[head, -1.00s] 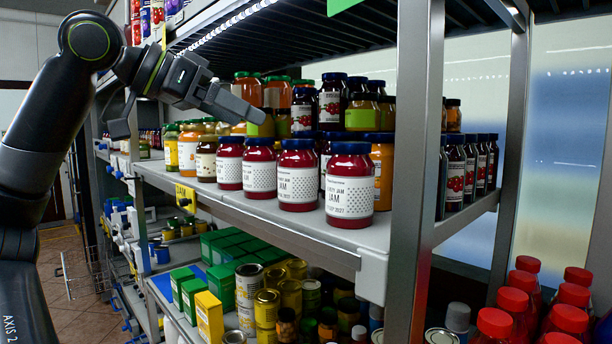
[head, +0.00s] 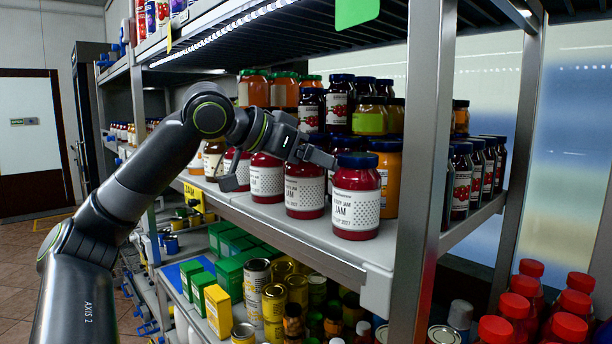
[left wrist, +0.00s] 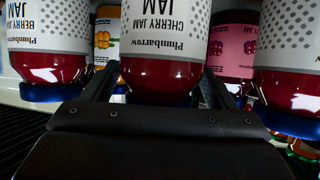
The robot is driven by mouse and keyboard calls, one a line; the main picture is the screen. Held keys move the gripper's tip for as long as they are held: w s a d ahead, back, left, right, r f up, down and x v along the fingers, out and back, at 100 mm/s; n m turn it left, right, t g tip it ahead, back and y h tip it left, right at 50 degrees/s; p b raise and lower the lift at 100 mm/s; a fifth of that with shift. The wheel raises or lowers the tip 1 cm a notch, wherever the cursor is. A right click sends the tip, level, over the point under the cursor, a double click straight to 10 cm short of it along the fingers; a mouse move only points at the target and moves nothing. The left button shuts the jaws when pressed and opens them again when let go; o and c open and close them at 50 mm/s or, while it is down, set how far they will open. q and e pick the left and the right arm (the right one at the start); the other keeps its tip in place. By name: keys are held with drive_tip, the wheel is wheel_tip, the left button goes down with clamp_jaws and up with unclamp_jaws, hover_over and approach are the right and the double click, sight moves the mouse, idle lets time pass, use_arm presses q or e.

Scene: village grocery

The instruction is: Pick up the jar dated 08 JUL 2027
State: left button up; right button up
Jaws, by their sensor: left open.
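Red jam jars with white dotted labels and dark blue lids stand in a front row on the shelf: the right-end jar (head: 356,208), a second jar (head: 305,192) and a third jar (head: 267,182) to its left. Their dates are too small to read surely. My left gripper (head: 280,168) is open in front of the row, covering some lids and labels. In the left wrist view, which is upside down, a cherry jam jar (left wrist: 165,72) stands between the open fingers of the left gripper (left wrist: 157,90). Berry jam jars flank it. No date shows there. My right gripper is out of view.
An orange jar (head: 388,165) and stacked dark jars (head: 340,98) stand close behind the row. A metal post (head: 425,150) rises to the right. The shelf's front edge (head: 300,240) runs below. Tins and boxes (head: 222,308) fill the lower shelf.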

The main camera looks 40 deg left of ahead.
use_arm(q)
drive_tip(key=c, duration=1.4)
drive_tip(key=shift+r, duration=0.1)
drive_tip(key=shift+c, duration=0.9)
